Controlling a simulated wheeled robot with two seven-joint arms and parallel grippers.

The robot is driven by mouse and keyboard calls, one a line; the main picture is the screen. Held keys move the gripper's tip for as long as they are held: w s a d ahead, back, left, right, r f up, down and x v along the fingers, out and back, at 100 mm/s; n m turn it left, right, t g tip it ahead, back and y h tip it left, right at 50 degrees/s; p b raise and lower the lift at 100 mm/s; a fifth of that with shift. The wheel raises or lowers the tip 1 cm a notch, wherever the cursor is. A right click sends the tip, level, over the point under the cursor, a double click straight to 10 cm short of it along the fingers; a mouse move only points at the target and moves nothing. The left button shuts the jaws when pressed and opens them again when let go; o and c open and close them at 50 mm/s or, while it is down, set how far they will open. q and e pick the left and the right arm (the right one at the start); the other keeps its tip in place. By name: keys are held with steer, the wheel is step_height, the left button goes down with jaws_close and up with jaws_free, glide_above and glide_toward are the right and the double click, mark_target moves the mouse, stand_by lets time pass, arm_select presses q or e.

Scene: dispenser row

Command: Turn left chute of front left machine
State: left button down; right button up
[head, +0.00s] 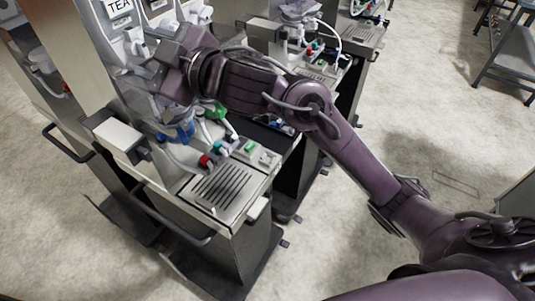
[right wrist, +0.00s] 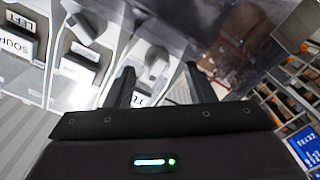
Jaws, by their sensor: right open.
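The front left machine (head: 105,85) is a grey metal dispenser with a TEA label (head: 120,6) high on its face. My right arm reaches across it from the lower right. My right gripper (right wrist: 159,72) is open, its two dark fingers apart and pointing at the machine's face. A grey chute (right wrist: 153,57) shows between and beyond the fingertips; I cannot tell whether they touch it. Another grey chute (right wrist: 82,25) is to its left. In the head view my arm and wrist hide most of the chute area. My left gripper is not in view.
Below are a slotted drip tray (head: 217,190), a blue ring-shaped part (head: 178,132) and red and green buttons. Black rail handles (head: 170,218) stick out at the front. More machines stand behind. The floor (head: 440,130) on the right is clear up to a grey shelf rack (head: 505,55).

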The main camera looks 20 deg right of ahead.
steer(key=m, duration=0.3)
steer(key=m+p, duration=0.1)
steer(key=m, duration=0.2)
steer(key=shift+w+d+r, duration=0.1)
steer(key=shift+d+r, duration=0.05)
steer(key=shift+d, duration=0.05)
steer(key=m, duration=0.3)
steer(key=shift+p, duration=0.4)
steer(key=m, duration=0.3)
steer(key=shift+w+m, duration=0.1)
steer(key=shift+m, duration=0.2)
steer(key=v, duration=0.8)
arm_select(q)
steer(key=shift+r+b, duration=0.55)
steer(key=shift+b, duration=0.2)
arm_select(e)
steer(key=s+d+f+g+h, duration=0.1)
steer(key=d+f+g+h, duration=0.1)
steer(key=f, duration=0.8)
steer(key=s+d+f+m+g+h, duration=0.1)
steer(key=d+f+h, duration=0.3)
steer(key=f, duration=0.5)
steer(key=s+d+f+g+h, duration=0.2)
steer(key=d+f, duration=0.3)
steer(key=f, duration=0.5)
steer(key=shift+s+f+g+h, duration=0.15)
steer(key=shift+f+g+h, duration=0.15)
steer(key=shift+g+h, duration=0.35)
steer(key=shift+d, duration=0.1)
